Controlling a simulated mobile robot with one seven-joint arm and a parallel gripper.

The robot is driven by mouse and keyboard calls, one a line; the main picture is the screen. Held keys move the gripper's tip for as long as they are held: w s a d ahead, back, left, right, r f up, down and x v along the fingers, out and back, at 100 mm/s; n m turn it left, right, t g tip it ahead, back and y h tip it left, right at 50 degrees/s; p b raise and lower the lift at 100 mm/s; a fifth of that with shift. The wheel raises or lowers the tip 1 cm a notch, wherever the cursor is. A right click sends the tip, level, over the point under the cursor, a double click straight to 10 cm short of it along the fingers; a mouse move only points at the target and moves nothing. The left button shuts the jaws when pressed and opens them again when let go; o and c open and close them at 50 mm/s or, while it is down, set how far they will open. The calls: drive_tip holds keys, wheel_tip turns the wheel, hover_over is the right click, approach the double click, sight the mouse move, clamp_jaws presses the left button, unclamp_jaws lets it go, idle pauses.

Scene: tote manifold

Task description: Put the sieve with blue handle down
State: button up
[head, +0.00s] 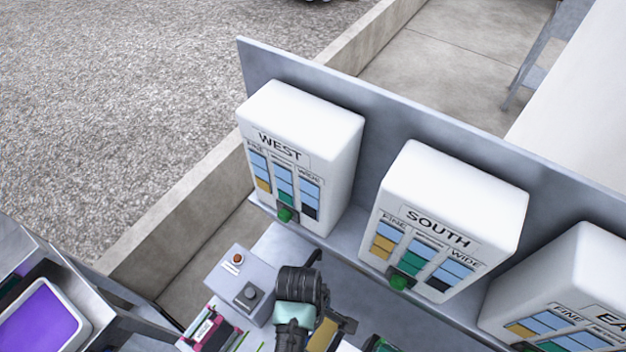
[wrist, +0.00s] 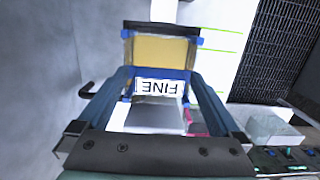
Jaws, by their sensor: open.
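In the wrist view, my gripper (wrist: 160,78) is open, with one finger on each side of the picture. Between and beyond the fingers is a piece with a yellow panel (wrist: 160,49), a dark edge, blue corners and a blue band. An upside-down FINE label (wrist: 158,88) sits on the band. This looks like the sieve with blue handle, but its full shape is hidden. I cannot tell whether the fingers touch it. In the head view, my dark wrist hides the fingertips, and a tan-yellow piece (head: 323,334) shows beside it.
White boxes marked WEST (head: 302,150) and SOUTH (head: 452,215) stand on a grey shelf, with a third cut off at right. A grey control box (head: 240,282) with a red button and black knob is left of my wrist. A purple-filled tray (head: 45,322) is at lower left.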

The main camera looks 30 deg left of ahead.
wheel_tip(320, 180, up, 12)
drive_tip(key=a, duration=0.1)
drive_tip(key=shift+a, duration=0.2)
